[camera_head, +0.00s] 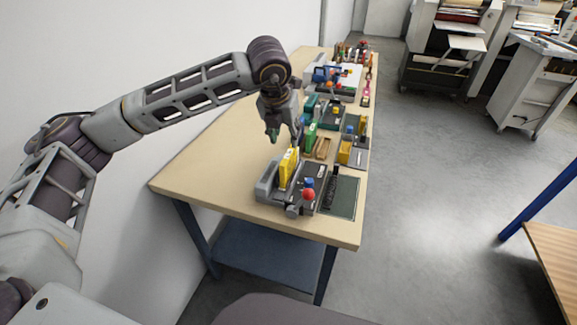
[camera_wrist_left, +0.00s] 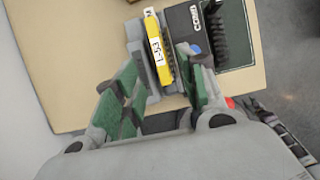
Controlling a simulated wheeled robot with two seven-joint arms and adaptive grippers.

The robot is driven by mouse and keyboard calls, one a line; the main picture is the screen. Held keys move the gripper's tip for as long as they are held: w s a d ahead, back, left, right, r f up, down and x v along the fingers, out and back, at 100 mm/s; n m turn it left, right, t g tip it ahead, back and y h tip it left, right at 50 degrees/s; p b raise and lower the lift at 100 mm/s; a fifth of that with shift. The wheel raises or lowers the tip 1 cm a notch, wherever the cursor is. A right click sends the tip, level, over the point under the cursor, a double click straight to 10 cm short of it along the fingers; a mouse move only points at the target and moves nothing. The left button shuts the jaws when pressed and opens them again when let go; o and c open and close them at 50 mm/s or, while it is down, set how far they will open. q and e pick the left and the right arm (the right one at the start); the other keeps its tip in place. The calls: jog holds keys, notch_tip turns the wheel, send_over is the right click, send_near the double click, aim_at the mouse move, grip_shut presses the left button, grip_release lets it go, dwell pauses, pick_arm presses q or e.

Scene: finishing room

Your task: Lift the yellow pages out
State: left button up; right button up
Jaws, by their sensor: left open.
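The yellow pages (camera_head: 289,167) stand upright as a thin block in a grey machine (camera_head: 268,190) near the front end of the table. In the left wrist view the yellow block (camera_wrist_left: 156,48) shows a white label with dark print. My left gripper (camera_head: 284,132) is above and slightly behind the yellow pages in the head view, pointing down. In the left wrist view my left gripper (camera_wrist_left: 160,72) is open, with green finger pads apart and the yellow block between and beyond them. It appears empty. My right gripper is not in view.
A red knob (camera_head: 308,194) sits on the machine's front, and a dark green mat (camera_head: 343,197) lies to its right. Green blocks (camera_head: 310,134), yellow blocks (camera_head: 345,152) and more machines crowd the table behind. The table's left side (camera_head: 215,145) is clear.

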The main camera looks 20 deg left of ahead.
aim_at(288, 155)
pick_arm(q)
jog(key=x, duration=0.7)
jog(key=shift+f, duration=0.25)
jog(key=shift+w, duration=0.1)
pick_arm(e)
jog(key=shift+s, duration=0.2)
pick_arm(q)
jog(key=shift+f, duration=0.15)
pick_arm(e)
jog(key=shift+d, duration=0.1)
pick_arm(q)
jog(key=shift+w+a+f, duration=0.1)
jog(key=shift+f, duration=0.45)
jog(key=x, duration=0.2)
jog(key=shift+a+f+p, duration=0.15)
jog(key=shift+f+p, duration=0.2)
jog(key=shift+w+f, duration=0.2)
jog(key=shift+f, duration=0.35)
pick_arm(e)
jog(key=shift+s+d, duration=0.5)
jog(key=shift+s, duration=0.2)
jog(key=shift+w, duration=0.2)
pick_arm(q)
jog(key=shift+f+b, duration=0.3)
jog(key=shift+b, duration=0.25)
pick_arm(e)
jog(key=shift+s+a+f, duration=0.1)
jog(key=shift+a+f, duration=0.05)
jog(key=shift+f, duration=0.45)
